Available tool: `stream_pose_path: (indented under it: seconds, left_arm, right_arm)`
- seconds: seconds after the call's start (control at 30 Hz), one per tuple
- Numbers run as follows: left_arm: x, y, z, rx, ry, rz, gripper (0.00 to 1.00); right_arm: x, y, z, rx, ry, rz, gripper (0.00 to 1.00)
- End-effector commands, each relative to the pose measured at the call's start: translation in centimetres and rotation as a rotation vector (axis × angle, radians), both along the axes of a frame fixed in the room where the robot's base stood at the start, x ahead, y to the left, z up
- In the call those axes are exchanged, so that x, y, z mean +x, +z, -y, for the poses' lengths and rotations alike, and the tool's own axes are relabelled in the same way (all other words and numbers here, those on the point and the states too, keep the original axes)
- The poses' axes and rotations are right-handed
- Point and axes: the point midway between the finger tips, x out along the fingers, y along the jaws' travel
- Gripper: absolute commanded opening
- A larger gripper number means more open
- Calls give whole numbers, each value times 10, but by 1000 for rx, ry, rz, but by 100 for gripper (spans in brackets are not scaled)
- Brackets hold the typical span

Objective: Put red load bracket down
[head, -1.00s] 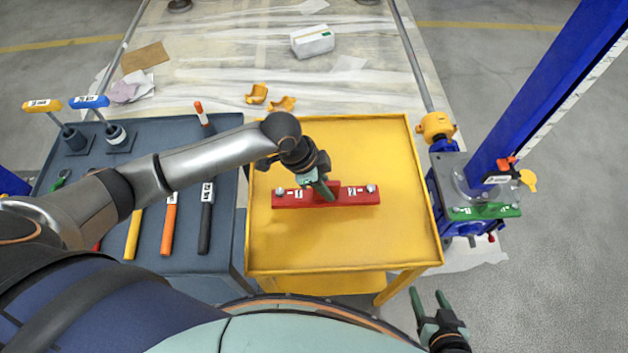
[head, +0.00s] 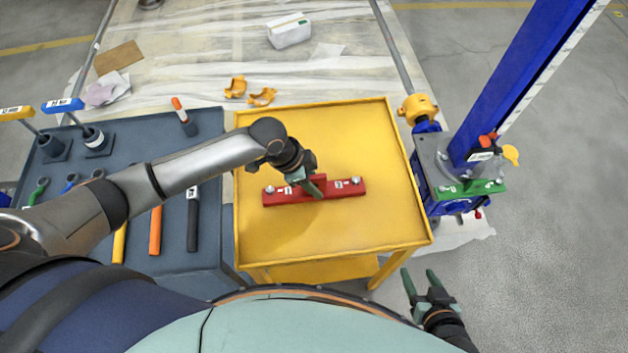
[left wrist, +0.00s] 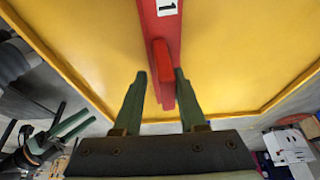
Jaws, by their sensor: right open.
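The red load bracket (head: 340,190) is a long red bar with white labels, a bolt near each end and a raised tab in the middle. It is level, low over or on the yellow tray table (head: 390,225); I cannot tell whether it touches. My left gripper (head: 316,190) comes down over its middle. In the left wrist view the bracket's red tab (left wrist: 161,70) stands between the fingers of my left gripper (left wrist: 160,75), with the right finger close against it. My right gripper (head: 420,280) is open and empty, right of the table's front corner.
A dark bench (head: 175,235) with coloured-handled tools adjoins the table on the left. A blue column (head: 510,85) with a green plate (head: 475,188) stands at the right. Yellow clamp pieces (head: 262,97) and a white box (head: 290,31) lie beyond. The tray has bare room around the bracket.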

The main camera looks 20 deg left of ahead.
Motion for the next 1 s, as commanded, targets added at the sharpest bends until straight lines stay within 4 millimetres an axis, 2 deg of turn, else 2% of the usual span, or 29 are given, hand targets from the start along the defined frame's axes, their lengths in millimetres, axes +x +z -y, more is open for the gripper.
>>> stream_pose_path:
  seconds: [0.1,0.3,0.47,0.8,1.0]
  left_arm:
    - [0,0,0,0,0,-1,50]
    - [-1,1,0,-1,-2,-1,50]
    - [-1,12,-4,0,-1,0,50]
    - [-11,78,-28,-1,-1,2,50]
    - [-16,105,-39,-1,0,0,50]
  right_arm:
    - [0,0,0,0,0,0,60]
    - [0,0,0,0,0,0,60]
    - [0,3,0,0,0,0,60]
    - [0,12,0,0,0,0,60]
    - [0,14,0,0,0,1,60]
